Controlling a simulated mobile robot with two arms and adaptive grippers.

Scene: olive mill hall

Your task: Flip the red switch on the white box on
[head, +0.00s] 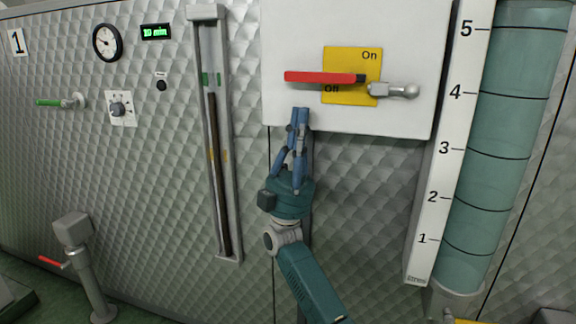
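The white box (300,30) is on the quilted metal wall at the top centre. On its front is a yellow plate (345,58) marked "On" at the upper right and "Off" at the lower left, with the "Off" word close under the lever. The red switch (318,77) is a lever lying nearly level, pointing left from a grey pivot. My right gripper (299,114) points up, just below the lever, its fingertips overlapping the box's lower edge in the picture. Its blue fingers come together at the tips with nothing between them. The gap to the lever in depth is unclear. My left gripper is out of view.
A grey metal fitting (395,90) sticks out right of the plate. A tall scale (450,150) and a teal cylinder (505,150) stand to the right. A framed vertical slot (232,150) is to the left, with a gauge (107,42) and a green-handled valve (62,102) beyond.

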